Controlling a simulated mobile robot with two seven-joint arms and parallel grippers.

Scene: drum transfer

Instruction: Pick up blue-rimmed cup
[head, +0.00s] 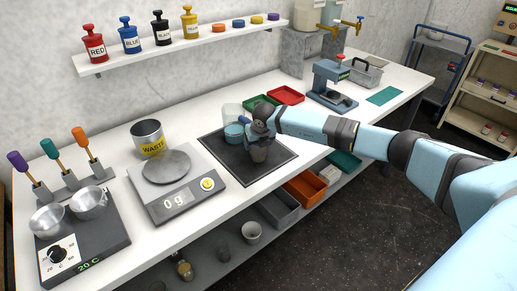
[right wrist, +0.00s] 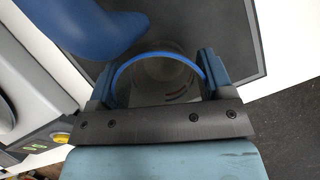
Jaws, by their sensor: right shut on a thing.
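The blue-rimmed cup (right wrist: 160,80) is see-through, with a bright blue rim arc showing in the right wrist view. My right gripper (right wrist: 158,76) has a finger on each side of this cup and is shut on it. In the head view the right gripper (head: 262,132) is over the dark mat, and the cup (head: 259,153) shows below it as a dim, partly hidden shape. I cannot tell whether the cup's base touches the mat. My left gripper is not in view.
The black mat (head: 225,152) lies on the white bench. A teal-blue vessel (head: 233,133) stands close left of the gripper. A scale (head: 178,190) reading 0 g and a WASTE can (head: 148,137) stand farther left. Green and red trays (head: 287,95) lie behind.

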